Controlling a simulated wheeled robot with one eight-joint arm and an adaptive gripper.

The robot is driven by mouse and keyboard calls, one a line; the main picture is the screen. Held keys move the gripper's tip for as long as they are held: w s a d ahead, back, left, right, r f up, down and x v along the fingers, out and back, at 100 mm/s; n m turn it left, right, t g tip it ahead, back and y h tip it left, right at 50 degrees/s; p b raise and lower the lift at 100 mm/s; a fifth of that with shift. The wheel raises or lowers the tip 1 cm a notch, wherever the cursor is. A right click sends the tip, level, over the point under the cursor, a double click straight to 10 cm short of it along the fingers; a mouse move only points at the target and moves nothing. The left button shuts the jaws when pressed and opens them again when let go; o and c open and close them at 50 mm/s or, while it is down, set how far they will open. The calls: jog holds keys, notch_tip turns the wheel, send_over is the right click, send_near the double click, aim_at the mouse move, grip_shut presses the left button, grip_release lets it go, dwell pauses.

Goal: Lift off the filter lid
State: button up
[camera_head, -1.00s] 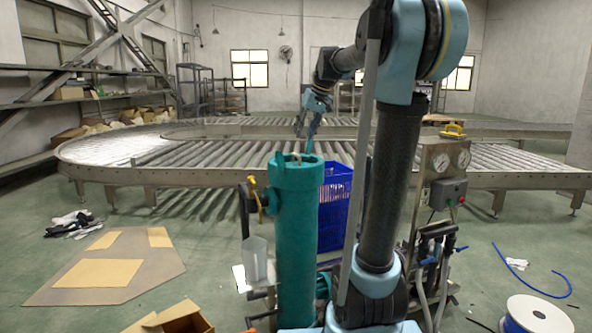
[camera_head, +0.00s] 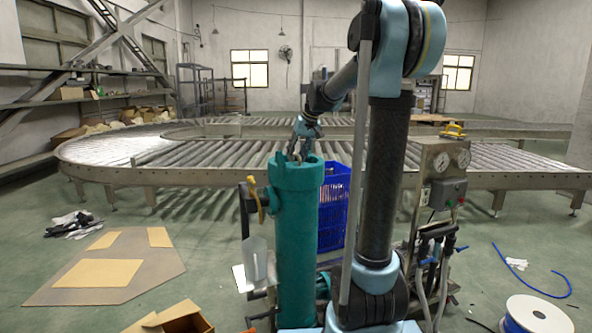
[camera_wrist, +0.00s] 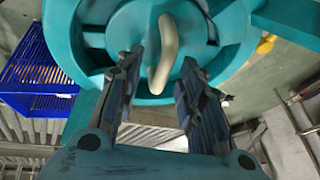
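The teal filter housing (camera_head: 296,240) stands upright left of my arm. Its round lid (camera_wrist: 187,20) sits in the top of the housing, with a pale curved handle (camera_wrist: 163,52) across it. My gripper (camera_head: 302,152) is just above the housing top. In the wrist view my gripper (camera_wrist: 158,75) is open, with one finger on each side of the handle's near end. I cannot tell whether either finger touches the handle. In the head view the lid is mostly hidden by the rim and the fingers.
A yellow-handled valve (camera_head: 254,200) and a clear jug (camera_head: 256,260) are at the housing's left. A blue crate (camera_head: 334,210) is behind it. A gauge panel (camera_head: 445,175) stands right of my arm. A roller conveyor (camera_head: 200,155) spans the back.

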grip_shut()
jog(key=shift+r, duration=0.1)
dwell(0.3)
notch_tip(320, 180, up, 18)
dwell(0.5)
